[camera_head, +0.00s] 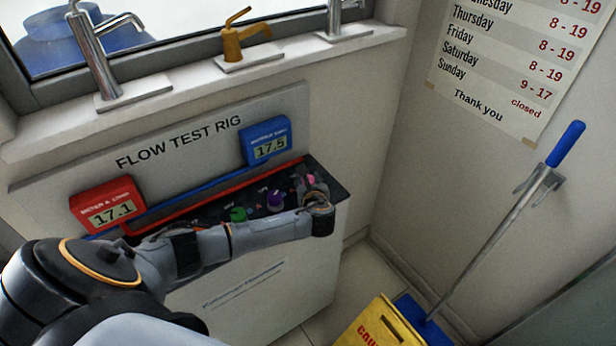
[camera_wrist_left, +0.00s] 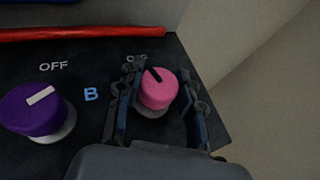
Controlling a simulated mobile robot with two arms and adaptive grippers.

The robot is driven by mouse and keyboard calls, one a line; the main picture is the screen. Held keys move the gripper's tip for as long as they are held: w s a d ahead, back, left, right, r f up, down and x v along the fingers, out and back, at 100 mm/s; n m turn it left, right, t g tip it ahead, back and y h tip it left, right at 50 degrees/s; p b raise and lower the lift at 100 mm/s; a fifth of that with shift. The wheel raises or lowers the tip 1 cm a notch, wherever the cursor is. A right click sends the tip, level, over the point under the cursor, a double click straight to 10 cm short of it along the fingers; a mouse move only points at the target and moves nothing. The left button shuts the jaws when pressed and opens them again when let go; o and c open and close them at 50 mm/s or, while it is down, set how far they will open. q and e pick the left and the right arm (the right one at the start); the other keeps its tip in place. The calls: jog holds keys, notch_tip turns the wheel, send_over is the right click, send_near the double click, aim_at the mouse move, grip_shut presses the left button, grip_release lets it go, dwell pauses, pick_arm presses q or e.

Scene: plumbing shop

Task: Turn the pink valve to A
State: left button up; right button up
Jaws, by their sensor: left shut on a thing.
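The pink valve (camera_wrist_left: 158,90) is a round knob on the dark panel at the right end of the flow test rig. It also shows as a small pink patch in the head view (camera_head: 311,179), mostly hidden by my gripper. A dark pointer mark on its top points up and slightly left, toward a partly hidden label that seems to read OFF. A blue letter B (camera_wrist_left: 91,94) is printed left of the knob. No A is readable near it. My left gripper (camera_wrist_left: 158,106) has a finger on each side of the pink valve and is shut on it.
A purple knob (camera_wrist_left: 36,108) with a white pointer sits left of the pink valve, with a green knob (camera_head: 238,214) further left. A red pipe (camera_wrist_left: 80,33) runs behind them. A wall is close on the right.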

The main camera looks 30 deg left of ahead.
pick_arm(q)
jog(key=shift+d+n+g+y, duration=0.1)
jog(key=shift+n+g+y, duration=0.7)
jog(key=shift+n+g, duration=0.15)
jog(key=shift+f+n+g+y, duration=0.1)
jog(key=shift+n+g+y, duration=0.6)
jog(key=shift+n, duration=0.25)
jog(key=n+g+y+b, duration=0.1)
jog(key=n+g, duration=0.1)
jog(key=shift+g+b, duration=0.35)
jog(key=shift+n+g+y+b, duration=0.3)
jog(key=shift+n+g+b, duration=0.55)
jog(key=shift+n+g, duration=0.35)
jog(key=o, duration=1.2)
jog(key=v, duration=1.2)
jog(key=shift+w, duration=0.15)
